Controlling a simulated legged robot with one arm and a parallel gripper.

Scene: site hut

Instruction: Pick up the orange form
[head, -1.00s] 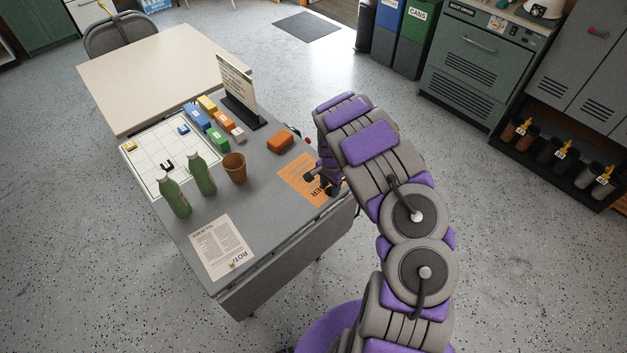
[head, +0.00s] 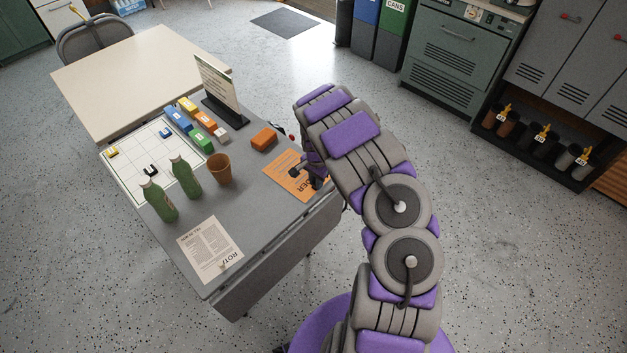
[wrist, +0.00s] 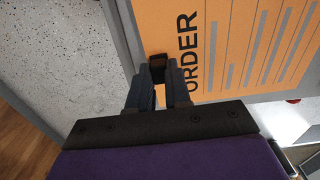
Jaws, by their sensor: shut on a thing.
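The orange form (head: 284,178) lies at the right front edge of the grey table (head: 262,225), partly hidden by my arm. In the wrist view the form (wrist: 245,40) shows the word "ORDER" and several grey lines. My gripper (wrist: 160,72) is at the form's edge beside that word, with its fingers shut on it. A small dark block shows between the fingertips; I cannot tell what it is. In the head view my gripper (head: 307,176) is mostly hidden behind the arm. The form looks flat, and I cannot tell whether it is clear of the table.
An orange block (head: 263,139), a brown cup (head: 219,169), two green bottles (head: 186,176), a white printed sheet (head: 209,250), a gridded board (head: 128,165), coloured blocks (head: 203,119) and a standing sign (head: 217,85) share the table. Open floor (head: 520,260) lies to the right.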

